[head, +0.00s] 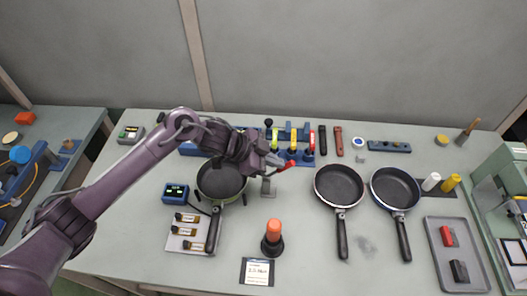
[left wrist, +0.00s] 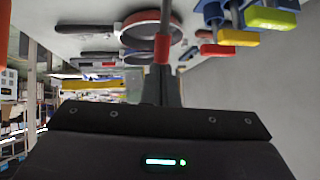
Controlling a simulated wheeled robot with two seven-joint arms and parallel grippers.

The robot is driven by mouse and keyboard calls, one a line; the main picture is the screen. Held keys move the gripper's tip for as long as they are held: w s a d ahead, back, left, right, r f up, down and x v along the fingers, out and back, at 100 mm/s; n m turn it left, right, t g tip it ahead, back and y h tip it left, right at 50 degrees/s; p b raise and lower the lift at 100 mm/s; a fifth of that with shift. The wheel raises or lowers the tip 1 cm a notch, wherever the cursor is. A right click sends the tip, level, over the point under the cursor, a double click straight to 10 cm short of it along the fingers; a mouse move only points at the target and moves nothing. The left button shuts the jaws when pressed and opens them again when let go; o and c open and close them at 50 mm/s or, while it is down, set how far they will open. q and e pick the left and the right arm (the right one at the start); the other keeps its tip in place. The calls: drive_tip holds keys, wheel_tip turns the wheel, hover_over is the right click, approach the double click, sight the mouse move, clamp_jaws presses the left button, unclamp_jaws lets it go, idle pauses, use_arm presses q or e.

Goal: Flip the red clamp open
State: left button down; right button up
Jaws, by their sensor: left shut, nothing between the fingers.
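The red clamp handle (head: 287,165) shows just right of my left gripper (head: 277,163) in the head view. In the left wrist view the red handle (left wrist: 162,48) rises straight ahead of the gripper, above a dark grey part. My left gripper is shut with nothing in it, close to the red handle. I cannot tell whether they touch. The arm hides part of the left pan and the clamp. My right gripper is not in view.
Two more pans (head: 340,185) (head: 394,188) lie to the right. A rack with coloured handles (head: 290,138) stands behind the clamp. An orange-topped knob (head: 273,232) stands in front, near a label card (head: 257,271). A grey tray (head: 459,262) is at the right.

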sight(289, 167)
use_arm(q)
drive_tip(key=shift+w+d+f, duration=0.1)
drive_tip(key=shift+d+f, duration=0.15)
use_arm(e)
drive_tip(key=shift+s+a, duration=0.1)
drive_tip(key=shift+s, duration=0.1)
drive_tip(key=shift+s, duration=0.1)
use_arm(q)
drive_tip(key=d, duration=0.1)
drive_tip(key=d+f, duration=0.1)
drive_tip(key=d, duration=0.1)
drive_tip(key=shift+f+b, duration=0.2)
drive_tip(key=shift+b, duration=0.1)
drive_tip(key=shift+a+r, duration=0.1)
drive_tip(key=shift+a, duration=0.05)
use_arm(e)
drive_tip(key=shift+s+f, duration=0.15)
